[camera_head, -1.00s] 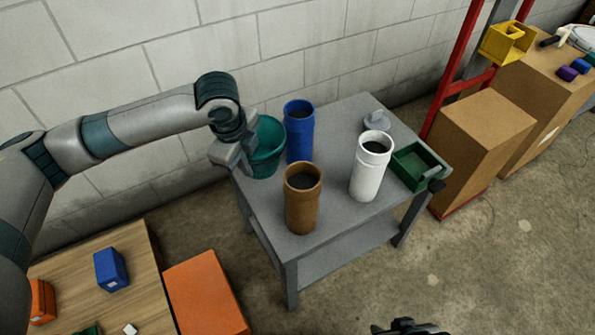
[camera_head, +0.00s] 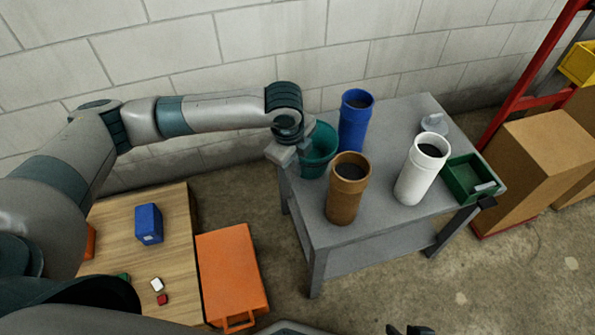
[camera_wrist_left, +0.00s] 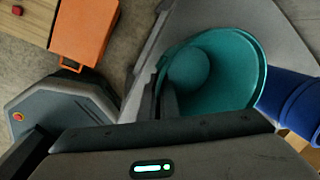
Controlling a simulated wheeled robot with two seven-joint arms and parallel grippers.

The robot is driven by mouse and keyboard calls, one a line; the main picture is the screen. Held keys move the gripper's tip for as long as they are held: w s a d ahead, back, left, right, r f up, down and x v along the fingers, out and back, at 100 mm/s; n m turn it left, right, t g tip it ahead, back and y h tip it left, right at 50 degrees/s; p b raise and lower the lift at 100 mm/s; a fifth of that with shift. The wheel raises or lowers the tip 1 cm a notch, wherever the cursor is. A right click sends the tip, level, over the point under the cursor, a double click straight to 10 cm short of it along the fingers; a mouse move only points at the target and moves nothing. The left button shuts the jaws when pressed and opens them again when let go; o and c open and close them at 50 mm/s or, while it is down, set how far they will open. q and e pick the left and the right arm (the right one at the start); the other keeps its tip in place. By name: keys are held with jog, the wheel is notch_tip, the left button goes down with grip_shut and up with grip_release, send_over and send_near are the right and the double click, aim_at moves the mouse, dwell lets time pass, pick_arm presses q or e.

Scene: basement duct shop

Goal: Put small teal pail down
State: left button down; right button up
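The small teal pail (camera_head: 319,160) is upright at the back left corner of the grey cart (camera_head: 385,205). I cannot tell if its base touches the top. My left gripper (camera_head: 294,150) is at the pail's left rim. In the left wrist view its fingers (camera_wrist_left: 160,97) look shut on the rim of the pail (camera_wrist_left: 240,75), one inside and one outside. The pail looks empty inside. Only a dark tip of my right gripper (camera_head: 410,330) shows at the bottom edge, so its opening is hidden.
Close to the pail stand a blue pipe (camera_head: 355,125) and a brown pipe (camera_head: 346,195). A white pipe (camera_head: 420,175), a grey fitting (camera_head: 434,123) and a green bin (camera_head: 468,180) fill the right side. An orange case (camera_head: 230,270) lies left of the cart.

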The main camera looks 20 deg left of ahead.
pick_arm(q)
notch_tip(320, 180, down, 2)
jog(key=shift+f, duration=0.5)
pick_arm(e)
jog(key=shift+s+a, duration=0.1)
jog(key=shift+a, duration=0.4)
jog(key=shift+d, duration=0.1)
pick_arm(q)
jog(key=c, duration=2)
grip_release()
pick_arm(e)
jog(key=shift+w+d+f, duration=0.1)
jog(key=shift+w+d, duration=0.15)
jog(key=shift+w, duration=0.1)
